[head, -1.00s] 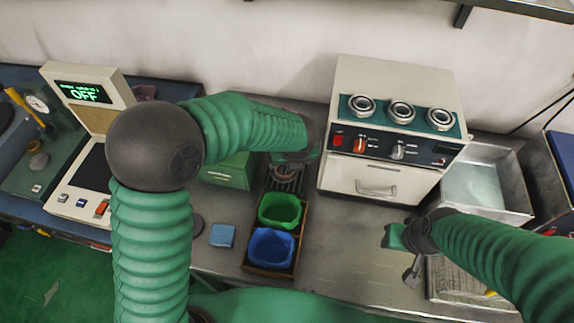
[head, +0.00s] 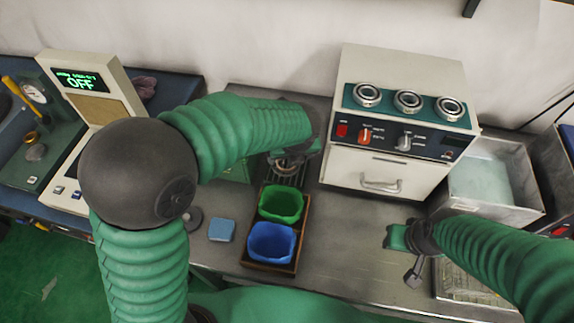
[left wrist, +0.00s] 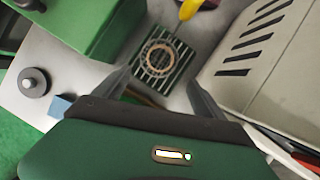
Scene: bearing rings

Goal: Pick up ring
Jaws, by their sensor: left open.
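A metal ring (left wrist: 157,57) lies on a dark slatted rack (left wrist: 150,76) in the left wrist view. In the head view the ring (head: 284,163) shows partly below my left gripper (head: 290,150), on the rack's far part. My left gripper (left wrist: 160,80) is open, its two fingers spread to either side of the rack in the wrist view, with nothing between them.
A green bin (head: 281,203) and a blue bin (head: 271,242) stand in a wooden tray in front of the rack. The cream oven (head: 365,177) stands close right of it, a green box (left wrist: 85,25) to its left. A blue block (head: 221,230) lies left of the bins.

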